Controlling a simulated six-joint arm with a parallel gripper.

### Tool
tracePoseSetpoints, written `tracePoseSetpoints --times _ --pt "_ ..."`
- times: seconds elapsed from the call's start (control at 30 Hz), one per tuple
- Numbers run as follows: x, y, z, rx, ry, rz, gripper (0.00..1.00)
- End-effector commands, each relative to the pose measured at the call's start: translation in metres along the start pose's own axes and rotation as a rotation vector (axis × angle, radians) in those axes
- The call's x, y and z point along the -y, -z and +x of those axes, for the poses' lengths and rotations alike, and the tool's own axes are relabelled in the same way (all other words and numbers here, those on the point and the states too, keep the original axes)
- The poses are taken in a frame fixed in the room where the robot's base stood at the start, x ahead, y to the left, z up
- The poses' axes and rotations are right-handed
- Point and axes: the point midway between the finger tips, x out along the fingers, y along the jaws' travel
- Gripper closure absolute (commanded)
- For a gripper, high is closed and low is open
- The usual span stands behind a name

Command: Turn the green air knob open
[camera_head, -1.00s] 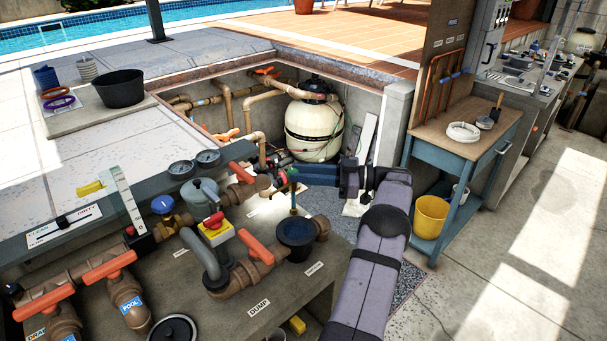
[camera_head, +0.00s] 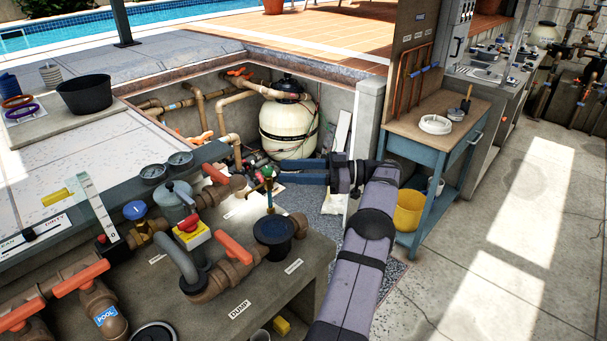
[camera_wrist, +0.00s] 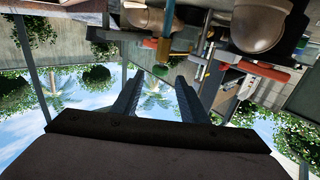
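The small green knob (camera_head: 268,171) sits atop a thin brass and teal post (camera_head: 270,197) beside the brown pipework. My gripper (camera_head: 281,171) comes in from the right, its blue fingers apart and pointing left, with the tips close to the knob. A small green round thing (camera_wrist: 160,70), likely the knob, shows between the fingertips, below the brass and teal post (camera_wrist: 163,43). I cannot tell whether the fingers touch it.
Orange-handled valves (camera_head: 234,248) and a red-and-yellow knob (camera_head: 190,229) stand left of the post. A dark round cap (camera_head: 273,229) is just below it. Gauges (camera_head: 180,159) are at left. A cream filter tank (camera_head: 287,128) stands behind my gripper. A blue workbench (camera_head: 412,155) is at right.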

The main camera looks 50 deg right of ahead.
Motion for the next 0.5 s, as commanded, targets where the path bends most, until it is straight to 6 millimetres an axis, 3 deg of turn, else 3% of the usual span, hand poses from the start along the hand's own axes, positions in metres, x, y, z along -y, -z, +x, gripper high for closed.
tracePoseSetpoints --times 0.1,0.5 --pt "0.000 -0.002 -0.015 0.001 -0.001 -0.001 0.60" --pt "0.001 0.000 -0.034 -0.001 0.001 0.000 0.60"
